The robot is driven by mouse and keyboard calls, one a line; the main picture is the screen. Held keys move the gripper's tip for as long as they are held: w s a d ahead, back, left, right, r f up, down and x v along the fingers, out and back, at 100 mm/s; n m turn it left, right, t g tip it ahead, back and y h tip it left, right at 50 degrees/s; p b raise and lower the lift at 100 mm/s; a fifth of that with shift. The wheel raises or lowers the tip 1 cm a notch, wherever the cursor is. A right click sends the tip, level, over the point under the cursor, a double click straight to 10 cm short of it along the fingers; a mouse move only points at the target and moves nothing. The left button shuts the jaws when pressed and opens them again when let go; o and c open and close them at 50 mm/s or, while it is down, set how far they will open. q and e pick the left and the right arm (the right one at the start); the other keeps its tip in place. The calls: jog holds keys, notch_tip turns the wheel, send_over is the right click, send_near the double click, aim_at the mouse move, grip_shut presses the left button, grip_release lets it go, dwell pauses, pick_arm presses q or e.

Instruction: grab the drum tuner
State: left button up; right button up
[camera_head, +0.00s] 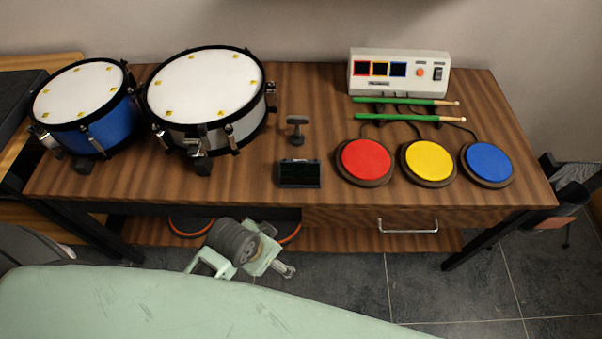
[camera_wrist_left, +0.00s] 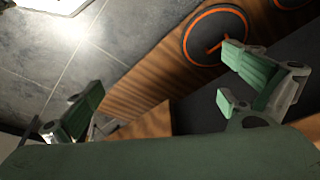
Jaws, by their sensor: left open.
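Two small dark things on the wooden table could be the drum tuner, and I cannot tell for sure which. One is a dark T-shaped handle (camera_head: 297,128) standing upright, right of the white drum. The other is a small black box with a dark screen (camera_head: 300,174), near the table's front edge. My left gripper (camera_head: 240,268) is in front of and below the table edge, apart from both. In the left wrist view (camera_wrist_left: 165,88) its green fingers are spread with nothing between them. My right gripper is not in view.
A blue drum (camera_head: 82,98) and a white drum (camera_head: 205,92) stand at left. Red (camera_head: 366,162), yellow (camera_head: 428,161) and blue (camera_head: 488,162) pads, green drumsticks (camera_head: 400,117) and a white control box (camera_head: 398,85) are at right. The table's front edge lies between my left gripper and the tabletop.

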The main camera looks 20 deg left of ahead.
aim_at(300, 169)
pick_arm(q)
jog(key=w+d+r+m+g+h, duration=0.1)
jog(key=w+d+r+m+h, duration=0.1)
jog(key=w+d+r+m, duration=1.05)
jog(key=a+m, duration=0.1)
jog(key=m, duration=0.2)
jog(key=w+a+m+g, duration=0.1)
jog(key=m, duration=0.2)
jog(key=a+m+y, duration=0.1)
jog(key=m, duration=0.2)
jog(key=shift+w+a+m, duration=0.15)
jog(key=shift+w+m, duration=0.1)
jog(key=shift+m, duration=0.1)
jog(key=w+a+r+m, duration=0.1)
jog(key=w+a+m, duration=0.1)
jog(key=w+a+r+m+y, duration=0.1)
jog(key=w+a+r+m, duration=0.1)
jog(key=w+a+r+m+g+y, duration=0.1)
jog(key=w+a+r+m, duration=0.1)
jog(key=shift+w+a+r+b, duration=0.2)
jog(key=shift+a+b, duration=0.1)
jog(key=shift+a, duration=0.25)
jog(key=f, duration=0.7)
jog(key=shift+s+a+f, duration=0.15)
jog(key=shift+s+f, duration=0.05)
jog(key=shift+f, duration=0.1)
jog(key=shift+c, duration=0.5)
jog(key=c, duration=1.1)
